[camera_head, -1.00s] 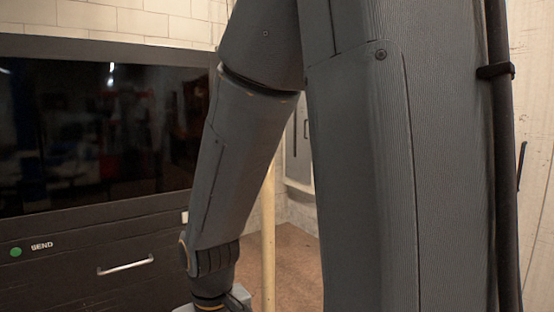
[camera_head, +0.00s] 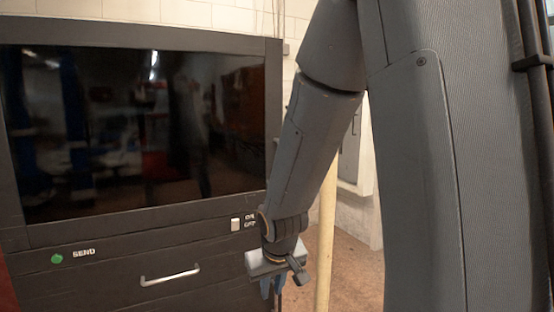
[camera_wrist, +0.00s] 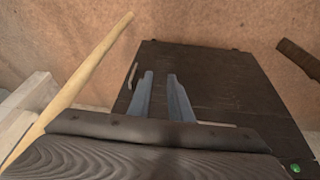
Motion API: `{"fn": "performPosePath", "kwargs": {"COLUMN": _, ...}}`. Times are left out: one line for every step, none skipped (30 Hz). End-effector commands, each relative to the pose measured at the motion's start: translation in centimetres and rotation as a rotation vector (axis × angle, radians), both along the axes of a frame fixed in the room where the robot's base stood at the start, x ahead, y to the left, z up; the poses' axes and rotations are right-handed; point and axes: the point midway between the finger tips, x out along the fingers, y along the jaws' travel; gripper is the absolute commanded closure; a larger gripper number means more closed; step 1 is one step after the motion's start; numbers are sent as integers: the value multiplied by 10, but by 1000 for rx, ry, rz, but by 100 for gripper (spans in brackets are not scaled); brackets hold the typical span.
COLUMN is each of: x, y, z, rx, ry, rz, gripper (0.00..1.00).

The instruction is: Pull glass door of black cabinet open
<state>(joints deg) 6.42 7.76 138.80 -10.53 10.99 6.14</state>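The black cabinet (camera_head: 100,232) fills the left of the head view. Its large dark glass door (camera_head: 140,130) looks shut and reflects a room; I see no handle on the glass itself. A silver bar handle (camera_head: 170,277) is on the dark front below the glass. My gripper (camera_head: 272,292) hangs pointing down near the cabinet's lower right corner, below the glass. In the wrist view my gripper's two blue fingers (camera_wrist: 160,80) are apart with nothing between them. Behind them is a dark cabinet surface (camera_wrist: 215,85) with a silver handle (camera_wrist: 132,75). I cannot tell whether the fingers touch the cabinet.
A pale yellow pole (camera_head: 325,240) stands right of my gripper. Brown floor (camera_head: 350,280) shows beside it. A white brick wall (camera_head: 200,14) is behind the cabinet.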

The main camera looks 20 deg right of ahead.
Motion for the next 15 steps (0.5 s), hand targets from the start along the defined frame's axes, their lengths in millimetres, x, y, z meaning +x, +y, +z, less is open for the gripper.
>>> {"fn": "performPosePath", "kwargs": {"x": 39, "y": -25, "z": 17, "rx": -16, "ry": -104, "rz": -15, "gripper": 82}}
{"fn": "performPosePath", "kwargs": {"x": 63, "y": -39, "z": 28, "rx": -24, "ry": -177, "rz": -17, "gripper": 82}}
{"fn": "performPosePath", "kwargs": {"x": 95, "y": -57, "z": 44, "rx": -31, "ry": -273, "rz": -17, "gripper": 82}}
{"fn": "performPosePath", "kwargs": {"x": 117, "y": -70, "z": 57, "rx": -34, "ry": -345, "rz": -13, "gripper": 82}}
{"fn": "performPosePath", "kwargs": {"x": 137, "y": -82, "z": 69, "rx": -34, "ry": -415, "rz": -8, "gripper": 82}}
{"fn": "performPosePath", "kwargs": {"x": 161, "y": -98, "z": 87, "rx": -33, "ry": -506, "rz": 3, "gripper": 82}}
{"fn": "performPosePath", "kwargs": {"x": 178, "y": -110, "z": 101, "rx": -29, "ry": -573, "rz": 14, "gripper": 82}}
{"fn": "performPosePath", "kwargs": {"x": 192, "y": -121, "z": 115, "rx": -24, "ry": -638, "rz": 28, "gripper": 82}}
{"fn": "performPosePath", "kwargs": {"x": 209, "y": -134, "z": 132, "rx": -12, "ry": -720, "rz": 48, "gripper": 82}}
{"fn": "performPosePath", "kwargs": {"x": 220, "y": -143, "z": 145, "rx": -3, "ry": -778, "rz": 66, "gripper": 82}}
{"fn": "performPosePath", "kwargs": {"x": 228, "y": -151, "z": 157, "rx": 10, "ry": -831, "rz": 86, "gripper": 82}}
{"fn": "performPosePath", "kwargs": {"x": 237, "y": -161, "z": 172, "rx": 27, "ry": -897, "rz": 112, "gripper": 82}}
{"fn": "performPosePath", "kwargs": {"x": 242, "y": -167, "z": 182, "rx": 40, "ry": -942, "rz": 133, "gripper": 82}}
{"fn": "performPosePath", "kwargs": {"x": 245, "y": -173, "z": 191, "rx": 54, "ry": -980, "rz": 153, "gripper": 82}}
{"fn": "performPosePath", "kwargs": {"x": 248, "y": -179, "z": 201, "rx": 73, "ry": -1026, "rz": 179, "gripper": 82}}
